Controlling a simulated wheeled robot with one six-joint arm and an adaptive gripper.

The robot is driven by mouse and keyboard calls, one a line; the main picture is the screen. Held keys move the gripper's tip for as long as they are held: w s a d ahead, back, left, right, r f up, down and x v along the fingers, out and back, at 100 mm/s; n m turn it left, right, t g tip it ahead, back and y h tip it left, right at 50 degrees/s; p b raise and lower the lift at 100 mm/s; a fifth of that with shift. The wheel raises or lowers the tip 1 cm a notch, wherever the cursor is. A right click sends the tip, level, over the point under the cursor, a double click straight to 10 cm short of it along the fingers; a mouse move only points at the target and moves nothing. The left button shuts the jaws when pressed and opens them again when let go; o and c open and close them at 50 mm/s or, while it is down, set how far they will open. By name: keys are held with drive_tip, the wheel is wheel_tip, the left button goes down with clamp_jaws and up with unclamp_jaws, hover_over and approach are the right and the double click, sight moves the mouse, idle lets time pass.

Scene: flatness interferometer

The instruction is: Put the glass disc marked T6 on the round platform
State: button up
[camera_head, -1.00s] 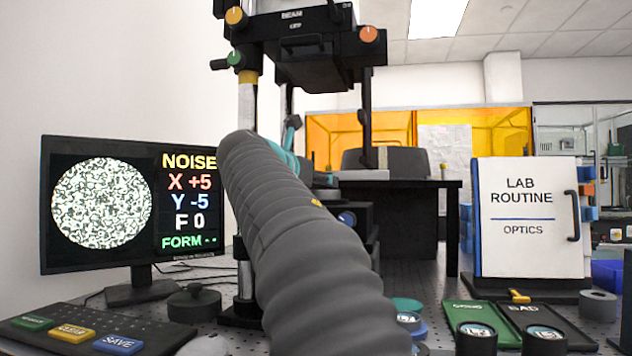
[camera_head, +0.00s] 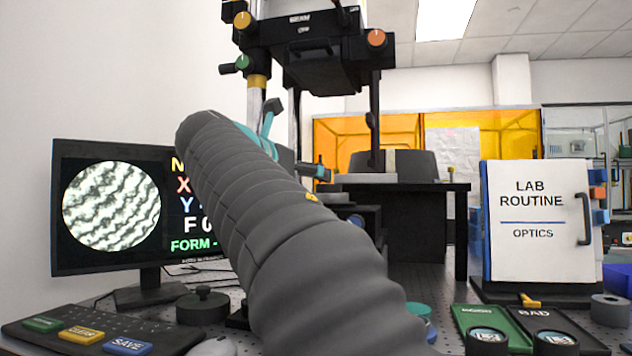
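My arm's grey sleeve (camera_head: 300,240) crosses the middle of the view. Teal and dark parts at its far end (camera_head: 268,125) show beside the interferometer (camera_head: 320,55). The round platform is not identifiable; my arm covers the lower part of the instrument. No mark T6 can be read on any disc. The monitor (camera_head: 63,262) shows a round patch of wavy dark and light fringes, with its text partly behind my arm.
At the right front are a green tray (camera_head: 464,315) and a black tray marked BAD (camera_head: 590,345), with labelled round pieces (camera_head: 487,336) (camera_head: 556,339) in front. A LAB ROUTINE board (camera_head: 530,262) stands behind. A button panel (camera_head: 30,340) and a lidded dark pot (camera_head: 202,308) are at the left.

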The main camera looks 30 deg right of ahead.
drive_tip(key=shift+v, duration=1.85)
